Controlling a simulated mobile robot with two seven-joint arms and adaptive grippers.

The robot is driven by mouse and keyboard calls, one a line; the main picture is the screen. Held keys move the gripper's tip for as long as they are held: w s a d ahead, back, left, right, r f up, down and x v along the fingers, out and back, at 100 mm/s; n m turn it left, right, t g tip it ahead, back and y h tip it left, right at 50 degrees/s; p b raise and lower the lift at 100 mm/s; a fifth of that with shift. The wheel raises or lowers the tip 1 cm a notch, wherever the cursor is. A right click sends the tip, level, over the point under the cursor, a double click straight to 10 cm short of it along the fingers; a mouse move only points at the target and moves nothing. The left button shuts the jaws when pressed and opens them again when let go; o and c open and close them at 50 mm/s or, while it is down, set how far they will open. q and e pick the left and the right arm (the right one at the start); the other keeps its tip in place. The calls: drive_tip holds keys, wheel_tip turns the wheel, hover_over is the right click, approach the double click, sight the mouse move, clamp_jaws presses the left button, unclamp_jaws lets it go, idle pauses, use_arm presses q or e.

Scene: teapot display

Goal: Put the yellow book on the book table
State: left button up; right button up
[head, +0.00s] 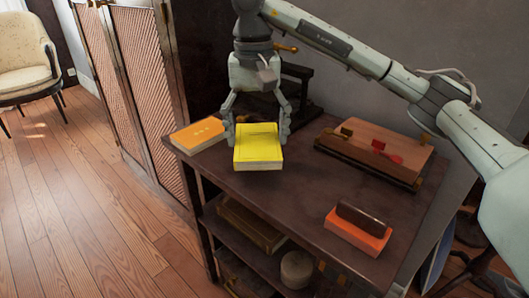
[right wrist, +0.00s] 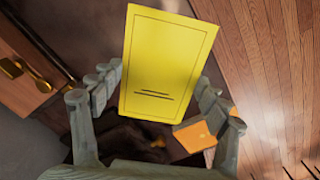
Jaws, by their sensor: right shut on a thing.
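The yellow book (head: 258,148) is between the fingers of my right gripper (head: 258,136), over the left part of the dark wooden table (head: 290,195). In the right wrist view the yellow book (right wrist: 167,65) fills the space between the two fingers of the right gripper (right wrist: 160,95). My right gripper is shut on it from above. I cannot tell for sure whether the book touches the tabletop. My left gripper is not in view.
An orange-yellow book (head: 198,134) lies at the table's left corner, close beside the gripper. A wooden box (head: 375,155) stands at the right back. An orange block with a dark top (head: 357,232) lies at the front right. A folding screen (head: 135,80) stands left.

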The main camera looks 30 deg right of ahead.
sight(264, 150)
drive_tip(key=shift+w+d+f, duration=0.15)
drive_tip(key=shift+d+f, duration=0.15)
drive_tip(key=shift+d, duration=0.15)
drive_tip(key=shift+w+d+f, duration=0.15)
drive_tip(key=shift+d+f, duration=0.1)
drive_tip(key=shift+d, duration=0.2)
drive_tip(key=shift+d+f, duration=0.1)
drive_tip(key=shift+f, duration=0.1)
wheel_tip(264, 150, down, 3)
drive_tip(key=shift+f, duration=0.35)
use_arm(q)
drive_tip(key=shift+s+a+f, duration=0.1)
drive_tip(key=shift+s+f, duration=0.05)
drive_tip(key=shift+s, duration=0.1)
use_arm(e)
drive_tip(key=shift+f, duration=0.1)
